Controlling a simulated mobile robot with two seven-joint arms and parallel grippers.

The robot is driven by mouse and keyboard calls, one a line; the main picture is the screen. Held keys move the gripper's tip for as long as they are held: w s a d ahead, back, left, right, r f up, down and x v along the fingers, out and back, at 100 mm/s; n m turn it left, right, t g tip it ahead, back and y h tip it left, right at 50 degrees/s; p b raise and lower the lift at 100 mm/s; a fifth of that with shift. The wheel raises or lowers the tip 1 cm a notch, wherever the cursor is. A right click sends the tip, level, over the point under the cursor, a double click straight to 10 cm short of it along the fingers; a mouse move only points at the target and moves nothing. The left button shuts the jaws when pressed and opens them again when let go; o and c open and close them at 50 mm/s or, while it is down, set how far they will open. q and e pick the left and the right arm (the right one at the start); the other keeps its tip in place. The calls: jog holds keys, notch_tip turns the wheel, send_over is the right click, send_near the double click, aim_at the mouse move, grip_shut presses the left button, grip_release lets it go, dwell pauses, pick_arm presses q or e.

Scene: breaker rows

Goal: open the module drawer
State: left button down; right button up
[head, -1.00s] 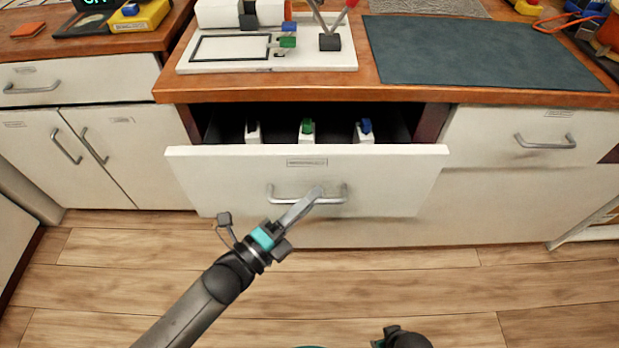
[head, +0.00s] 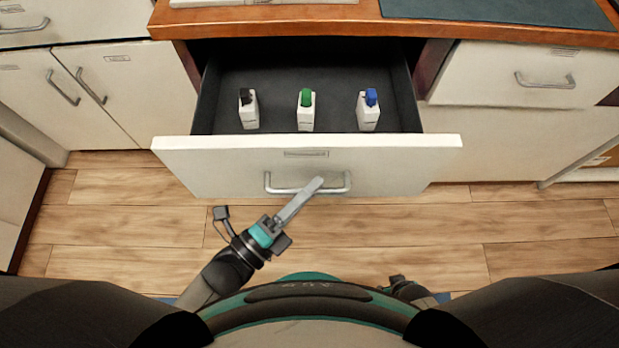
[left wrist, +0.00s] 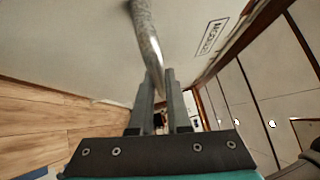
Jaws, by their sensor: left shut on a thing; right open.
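The module drawer (head: 210,160) stands pulled well out from under the wooden counter, its dark inside showing. Three white modules stand in it: one with a black top (head: 249,112), one with a green top (head: 306,112) and one with a blue top (head: 368,112). My left gripper (head: 318,184) is shut on the drawer's metal handle (head: 285,189). In the left wrist view the handle (left wrist: 146,40) runs down between the fingers (left wrist: 160,90). My right gripper (head: 398,281) is low near my body, partly hidden; its fingers are hard to make out.
The wooden counter (head: 300,22) is above the drawer, with a dark mat (head: 500,12) on it. Closed cabinets flank the drawer, with a handled drawer (head: 520,75) at right. Wooden floor (head: 540,225) is clear in front of the cabinets.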

pick_arm(q)
jog(key=c, duration=0.9)
grip_release()
jog(key=shift+a, duration=0.1)
jog(key=shift+s+a+f, duration=0.1)
jog(key=shift+s+a, duration=0.1)
jog(key=shift+s, duration=0.05)
jog(key=shift+p+v, duration=0.5)
jog(key=shift+v, duration=6.8)
pick_arm(e)
jog(key=shift+s+d+f, duration=0.1)
jog(key=shift+s+d, duration=0.5)
jog(key=shift+d, duration=0.05)
pick_arm(q)
jog(key=shift+d+f, duration=0.1)
pick_arm(e)
jog(key=shift+s, duration=0.3)
